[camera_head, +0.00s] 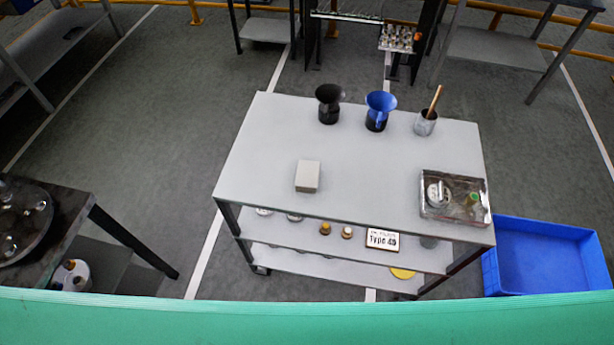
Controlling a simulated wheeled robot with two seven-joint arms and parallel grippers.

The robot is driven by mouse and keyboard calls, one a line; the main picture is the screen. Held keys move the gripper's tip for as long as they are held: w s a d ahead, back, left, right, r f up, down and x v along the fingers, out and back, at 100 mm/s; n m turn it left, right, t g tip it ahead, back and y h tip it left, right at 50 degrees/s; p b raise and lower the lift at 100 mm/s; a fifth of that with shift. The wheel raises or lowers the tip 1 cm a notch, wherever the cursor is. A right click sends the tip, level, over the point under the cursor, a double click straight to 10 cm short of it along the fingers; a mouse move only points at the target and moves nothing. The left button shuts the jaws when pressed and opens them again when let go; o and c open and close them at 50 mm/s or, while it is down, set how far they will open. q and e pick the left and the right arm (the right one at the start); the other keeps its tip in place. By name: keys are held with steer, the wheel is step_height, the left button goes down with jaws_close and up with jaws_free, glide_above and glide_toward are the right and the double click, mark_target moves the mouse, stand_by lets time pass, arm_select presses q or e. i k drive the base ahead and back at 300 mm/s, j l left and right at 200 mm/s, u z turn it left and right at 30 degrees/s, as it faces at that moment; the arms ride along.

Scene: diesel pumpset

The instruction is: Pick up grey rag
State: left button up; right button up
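A small light-grey block-shaped item (307,176), which may be the folded grey rag, sits on the top shelf of the grey cart (262,150), left of its middle near the front edge. No other rag-like thing is clear in this view. Neither of my grippers is in view.
On the cart top stand a black funnel (328,103), a blue funnel (379,110), a grey cup (425,123) with a wooden stick, and a metal tray (455,197) with parts. A blue bin (548,256) is at right. A green surface (300,320) crosses the bottom.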

mark_target(307, 178)
steer(key=z, duration=1.75)
steer(key=k+j+z, duration=0.1)
steer(key=z, duration=0.35)
steer(key=k+j+z, duration=0.1)
steer(key=z, duration=0.35)
steer(key=k+j+z, duration=0.15)
steer(key=z, duration=0.35)
steer(key=k+j, duration=0.15)
steer(key=k, duration=0.2)
steer(key=k+j, duration=0.15)
steer(key=k, duration=0.25)
steer(key=k+j, duration=0.15)
steer(key=k, duration=0.2)
